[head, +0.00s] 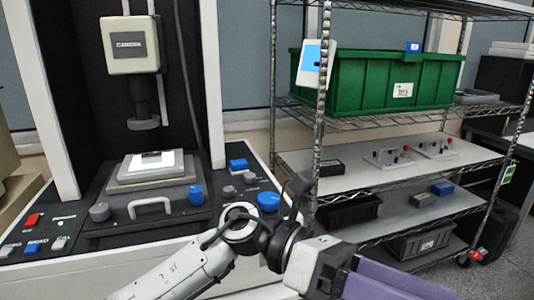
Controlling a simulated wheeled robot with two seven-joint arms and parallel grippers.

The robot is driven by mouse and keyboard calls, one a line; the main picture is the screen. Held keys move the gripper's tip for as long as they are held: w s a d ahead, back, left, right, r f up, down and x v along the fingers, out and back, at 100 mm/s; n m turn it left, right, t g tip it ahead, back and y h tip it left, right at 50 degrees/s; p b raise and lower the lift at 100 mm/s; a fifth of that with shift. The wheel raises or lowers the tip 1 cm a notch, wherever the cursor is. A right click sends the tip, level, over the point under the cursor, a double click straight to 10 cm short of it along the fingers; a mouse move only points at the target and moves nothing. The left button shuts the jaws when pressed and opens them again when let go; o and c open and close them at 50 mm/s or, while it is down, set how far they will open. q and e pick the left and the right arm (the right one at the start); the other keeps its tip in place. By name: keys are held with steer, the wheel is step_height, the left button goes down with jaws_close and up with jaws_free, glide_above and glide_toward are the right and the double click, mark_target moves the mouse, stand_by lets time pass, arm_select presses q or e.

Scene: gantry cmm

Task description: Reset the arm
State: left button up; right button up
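My arm, with white links and black joints, comes in from the bottom edge left of centre, bends at a joint in front of the machine's panel and runs down to the right. By its side of entry I take it as my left arm. Its end has a grey and black block and a long purple part, which I take as my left gripper (392,286). The purple part runs toward the bottom edge. Its fingertips cannot be told apart, and I see nothing held. My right gripper is not in view.
A machine with a camera head (131,45), a stage plate (152,164), a white handle (150,208) and a blue knob (269,201) stands at left. A wire shelf at right holds a green crate (385,80), fixtures (388,158) and black bins (350,210). Floor shows at far right.

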arm_select(q)
steer(key=w+a+n+t+h, duration=0.5)
steer(key=w+n+t+h, duration=0.5)
steer(key=n+t, duration=0.65)
steer(key=w+a+f+n+t+y, duration=0.5)
steer(key=f+n, duration=0.3)
steer(key=n, duration=0.3)
steer(key=w+a+f+n+t+y, duration=0.3)
steer(key=a+f+n+t+y, duration=0.4)
steer(key=n, duration=0.5)
steer(key=s+a+f+n+g+y, duration=0.25)
steer(key=a+f+n+y, duration=0.25)
steer(key=f, duration=0.6)
steer(key=s+a+f+n+g+y, duration=0.2)
steer(key=s+a+f+n+g, duration=0.1)
steer(key=s+f, duration=0.6)
steer(key=s+a+f+n+g+y, duration=0.3)
steer(key=s+a+f, duration=0.5)
steer(key=f, duration=0.4)
steer(key=shift+s+a+f+n+g, duration=0.15)
steer(key=shift+s+f+n+g, duration=0.1)
steer(key=shift+s+n+g, duration=0.6)
steer(key=shift+w+y, duration=0.2)
steer(key=shift+y, duration=0.1)
